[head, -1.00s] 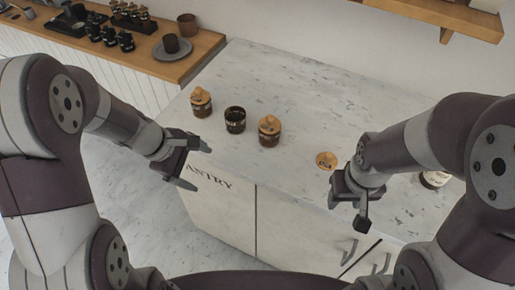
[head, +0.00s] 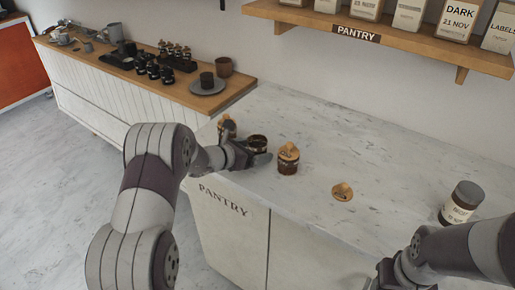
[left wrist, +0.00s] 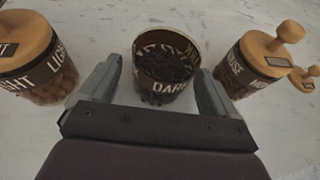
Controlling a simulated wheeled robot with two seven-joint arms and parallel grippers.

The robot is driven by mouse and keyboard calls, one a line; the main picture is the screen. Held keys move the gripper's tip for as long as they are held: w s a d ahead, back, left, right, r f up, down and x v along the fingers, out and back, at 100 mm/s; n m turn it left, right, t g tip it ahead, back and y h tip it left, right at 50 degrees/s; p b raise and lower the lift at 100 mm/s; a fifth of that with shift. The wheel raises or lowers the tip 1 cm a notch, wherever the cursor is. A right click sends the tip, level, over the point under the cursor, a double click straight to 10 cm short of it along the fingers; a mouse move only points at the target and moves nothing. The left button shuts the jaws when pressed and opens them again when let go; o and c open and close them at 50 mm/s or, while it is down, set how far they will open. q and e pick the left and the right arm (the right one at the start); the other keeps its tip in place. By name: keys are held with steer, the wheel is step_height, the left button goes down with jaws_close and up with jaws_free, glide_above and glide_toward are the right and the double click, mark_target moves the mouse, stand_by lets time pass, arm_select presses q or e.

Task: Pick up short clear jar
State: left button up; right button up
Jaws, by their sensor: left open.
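A short clear jar (head: 257,144) without a lid, with dark contents and a "DARK" label, stands upright on the marble counter. It also shows in the left wrist view (left wrist: 164,68). My left gripper (head: 255,158) is open and low at the jar. In the left wrist view its fingers (left wrist: 157,92) are on either side of the jar, with gaps visible between them and the glass. The gripper partly hides the jar in the head view. My right arm comes in at the lower right, with its jaws out of the frame.
A wooden-lidded jar labelled "LIGHT" (left wrist: 45,70) stands left of the open jar, and another lidded jar (head: 288,160) stands right. A loose wooden lid (head: 342,191) lies farther right. The counter (head: 330,130) behind is clear.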

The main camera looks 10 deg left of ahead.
arm_select(q)
steer(key=shift+w+d+f, duration=0.3)
steer(key=shift+w+d, duration=0.05)
steer(key=shift+w, duration=0.2)
steer(key=shift+s, duration=0.1)
steer(key=shift+c, duration=0.9)
steer(key=shift+r, duration=0.1)
steer(key=c, duration=1)
